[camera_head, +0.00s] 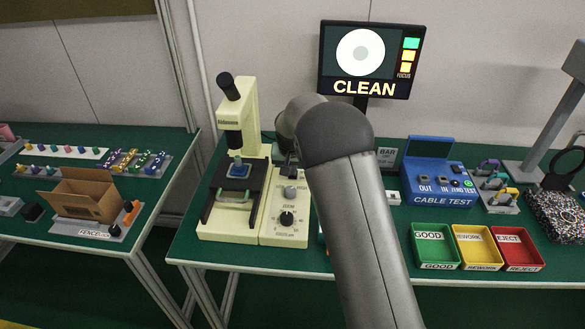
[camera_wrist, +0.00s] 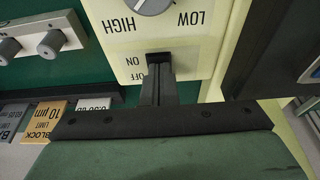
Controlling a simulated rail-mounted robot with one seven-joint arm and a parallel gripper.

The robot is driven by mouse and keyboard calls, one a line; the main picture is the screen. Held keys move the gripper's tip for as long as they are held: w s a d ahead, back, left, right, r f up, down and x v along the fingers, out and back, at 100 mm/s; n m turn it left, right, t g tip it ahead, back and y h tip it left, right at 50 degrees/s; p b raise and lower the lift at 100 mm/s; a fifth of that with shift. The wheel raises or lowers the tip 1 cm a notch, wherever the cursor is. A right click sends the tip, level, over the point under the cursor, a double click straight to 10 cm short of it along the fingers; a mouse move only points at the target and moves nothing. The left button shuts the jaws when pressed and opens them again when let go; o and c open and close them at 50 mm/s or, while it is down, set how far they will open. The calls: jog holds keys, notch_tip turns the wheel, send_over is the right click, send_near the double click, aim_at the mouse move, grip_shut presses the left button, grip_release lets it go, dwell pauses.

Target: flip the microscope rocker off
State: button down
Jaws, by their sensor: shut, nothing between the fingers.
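The cream microscope (camera_head: 241,112) stands on the green bench, with a cream control box (camera_head: 284,232) at its right side. In the wrist view the box's panel (camera_wrist: 188,45) shows upside down, with HIGH and LOW by a grey knob (camera_wrist: 150,4) and ON and OFF labels below. The dark rocker (camera_wrist: 158,57) sits beside these labels. My gripper (camera_wrist: 160,76) is shut and empty, its fingertips over the rocker's OFF-side end, covering part of it. I cannot tell whether they touch, or how the rocker is tilted. In the head view my gripper (camera_head: 289,172) is at the box's upper end.
A monitor (camera_head: 370,60) behind reads CLEAN. A blue cable tester (camera_head: 438,185) and green, yellow and red trays (camera_head: 435,246) stand to the right. Gauge blocks (camera_wrist: 48,115) lie near the box. A second bench with a cardboard box (camera_head: 88,197) is at left.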

jog(key=shift+r, duration=0.4)
jog(key=v, duration=1.3)
jog(key=shift+p, duration=0.45)
jog(key=shift+r, duration=0.15)
